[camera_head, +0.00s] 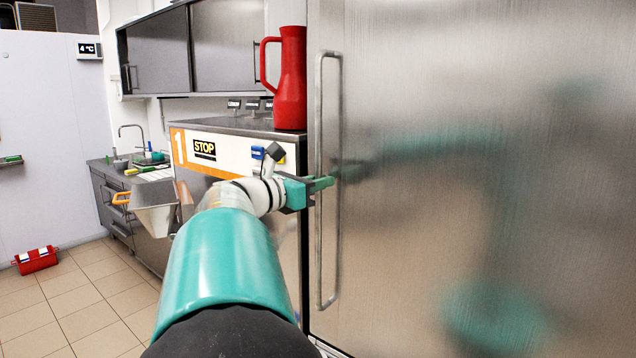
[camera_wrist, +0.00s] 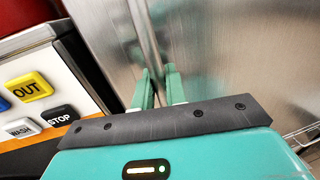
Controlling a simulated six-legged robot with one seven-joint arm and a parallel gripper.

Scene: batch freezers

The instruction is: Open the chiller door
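The chiller door (camera_head: 440,120) is a large brushed-steel panel filling the right of the head view. It looks closed. Its long vertical bar handle (camera_head: 321,100) runs down its left edge. My gripper (camera_head: 325,183) is at the handle, about mid-height, with its green fingers across the bar. In the wrist view, the handle (camera_wrist: 145,35) passes down between the two fingers (camera_wrist: 160,85) and fills the narrow gap, so my gripper appears shut on it. The exact contact is partly hidden by the fingers.
A counter with a sink (camera_head: 125,165) lies behind. A red box (camera_head: 36,260) sits on the tiled floor (camera_head: 90,310), which is otherwise clear at left.

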